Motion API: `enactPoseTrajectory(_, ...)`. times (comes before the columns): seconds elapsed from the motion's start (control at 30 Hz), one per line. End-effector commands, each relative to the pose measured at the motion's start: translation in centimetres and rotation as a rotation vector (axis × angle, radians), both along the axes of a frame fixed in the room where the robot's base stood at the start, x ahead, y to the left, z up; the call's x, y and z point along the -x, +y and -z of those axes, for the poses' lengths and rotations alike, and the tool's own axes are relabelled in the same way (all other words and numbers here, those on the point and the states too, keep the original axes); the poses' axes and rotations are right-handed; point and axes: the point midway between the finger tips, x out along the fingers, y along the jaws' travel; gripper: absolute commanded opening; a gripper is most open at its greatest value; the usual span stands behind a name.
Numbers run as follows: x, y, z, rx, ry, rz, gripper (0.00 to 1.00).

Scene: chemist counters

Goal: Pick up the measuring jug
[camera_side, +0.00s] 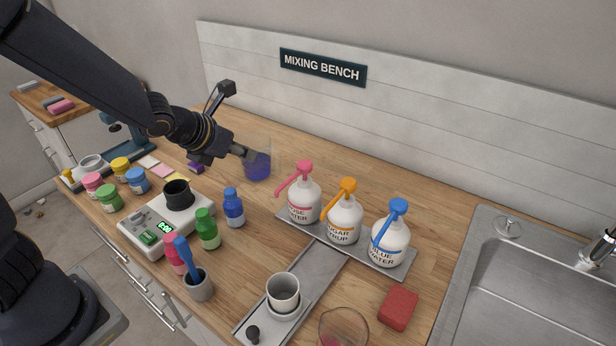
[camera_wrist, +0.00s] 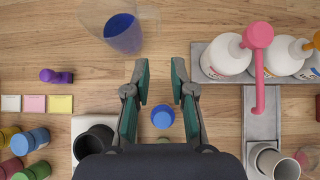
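A clear jug-like vessel with blue-violet liquid (camera_side: 257,168) stands on the wooden bench towards the back wall. It also shows at the top of the wrist view (camera_wrist: 123,32), tilted-looking from perspective, its clear wall faint against the wood. My gripper (camera_wrist: 160,78) is open and empty, its two green-padded fingers apart. In the wrist view the vessel lies beyond the fingertips, to the upper left. In the side view my gripper (camera_side: 250,155) overlaps the vessel's left edge; I cannot tell whether they touch. A second clear vessel with red contents (camera_side: 343,330) is cut off at the front edge.
A blue bottle (camera_side: 233,207) stands below the fingers, its cap (camera_wrist: 162,117) showing between them. Pump bottles (camera_side: 344,218) stand on a grey tray right of the vessel. A scale with a black cup (camera_side: 178,194) is left. Bare wood surrounds the vessel.

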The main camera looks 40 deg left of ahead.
Motion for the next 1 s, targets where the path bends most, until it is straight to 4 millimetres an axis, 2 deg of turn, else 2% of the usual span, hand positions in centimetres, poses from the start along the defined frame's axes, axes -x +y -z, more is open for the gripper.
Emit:
enactPoseTrajectory(0.23,-1.8,0.4,2.1,0.002,0.008,-0.008,0.24)
enactPoseTrajectory(0.5,-5.9,0.4,6.3,0.003,0.009,-0.006,0.24)
enactPoseTrajectory(0.6,-7.1,0.4,7.4,0.004,0.006,-0.006,0.24)
enactPoseTrajectory(0.83,-8.3,0.4,8.5,0.007,0.005,-0.006,0.24)
enactPoseTrajectory(1.0,-10.3,0.7,10.4,0.006,0.006,-0.006,0.24)
